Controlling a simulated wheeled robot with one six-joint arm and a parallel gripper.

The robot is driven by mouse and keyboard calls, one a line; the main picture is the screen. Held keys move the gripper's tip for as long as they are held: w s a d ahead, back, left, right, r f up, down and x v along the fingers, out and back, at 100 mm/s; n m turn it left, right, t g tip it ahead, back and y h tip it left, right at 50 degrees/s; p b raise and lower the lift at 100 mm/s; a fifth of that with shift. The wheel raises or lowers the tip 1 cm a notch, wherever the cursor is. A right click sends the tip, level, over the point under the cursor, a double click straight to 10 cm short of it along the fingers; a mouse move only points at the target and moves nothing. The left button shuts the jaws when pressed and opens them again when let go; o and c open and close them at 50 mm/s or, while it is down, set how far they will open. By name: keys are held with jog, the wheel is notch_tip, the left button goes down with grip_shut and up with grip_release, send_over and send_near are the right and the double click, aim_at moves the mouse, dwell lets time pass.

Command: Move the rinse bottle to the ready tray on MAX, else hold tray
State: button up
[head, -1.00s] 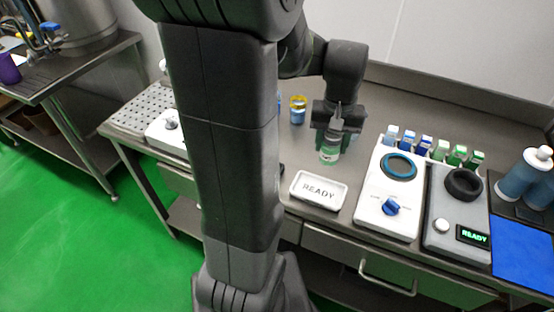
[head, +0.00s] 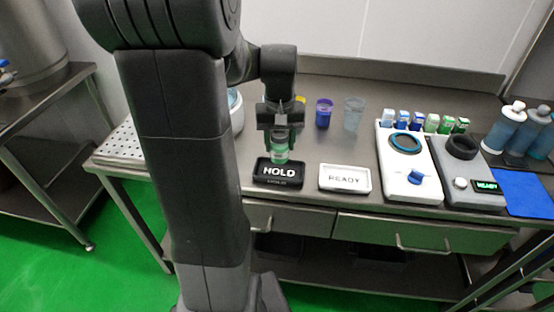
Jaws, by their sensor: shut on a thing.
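My gripper (head: 280,132) is shut on a clear bottle with green at its lower part (head: 280,155). The bottle is upright, and its top is hidden by the gripper. It is at the back edge of the black HOLD tray (head: 278,181); I cannot tell whether it touches the tray. The white READY tray (head: 345,188) lies to the right and is empty. A white unit (head: 395,191) with a blue ring and a blue knob (head: 416,178) stands further right; the knob's markings are too small to read.
A grey unit (head: 447,191) has a black ring and a screen (head: 487,187) lit READY. Several small blue and green bottles stand behind the units. A purple cup (head: 324,113) and a clear cup (head: 353,113) stand behind the trays. Large bottles (head: 503,128) stand at right.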

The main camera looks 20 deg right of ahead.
aim_at(279, 156)
jog(key=shift+f, duration=2.4)
jog(key=shift+f, duration=0.15)
jog(key=o, duration=1.1)
jog(key=shift+c, duration=0.2)
notch_tip(279, 156, up, 12)
jog(key=shift+r+p, duration=0.15)
jog(key=shift+p, duration=0.2)
